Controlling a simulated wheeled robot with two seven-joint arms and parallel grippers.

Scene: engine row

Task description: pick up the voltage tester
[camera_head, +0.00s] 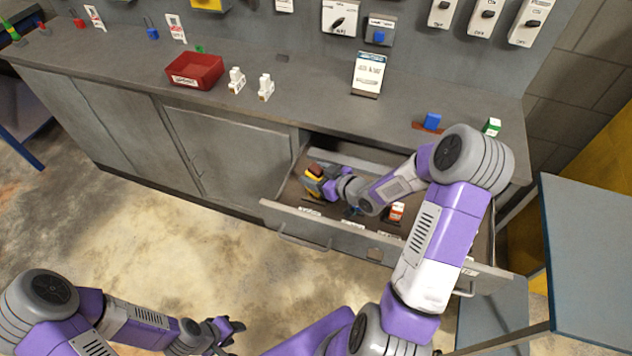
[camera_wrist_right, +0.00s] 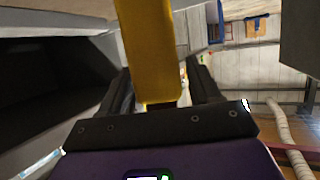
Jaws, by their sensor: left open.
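The voltage tester (camera_head: 314,170) appears to be the yellow piece with a dark red part at the left end of the open drawer. It is small in the head view, and its lower part is hidden by my gripper. My right gripper (camera_head: 318,186) reaches into the drawer from the right. In the right wrist view, a long yellow body (camera_wrist_right: 148,50) stands between the two dark fingers of my right gripper (camera_wrist_right: 160,85), which look shut on it. My left gripper (camera_head: 232,331) is open and empty, low in front of the cabinet, far from the drawer.
The open drawer (camera_head: 290,215) also holds an orange-and-white item (camera_head: 397,211). On the counter (camera_head: 300,95) above stand a red bin (camera_head: 194,71), white parts (camera_head: 237,80), a card stand (camera_head: 368,74) and a blue block (camera_head: 432,121). A grey table (camera_head: 590,250) is at the right.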

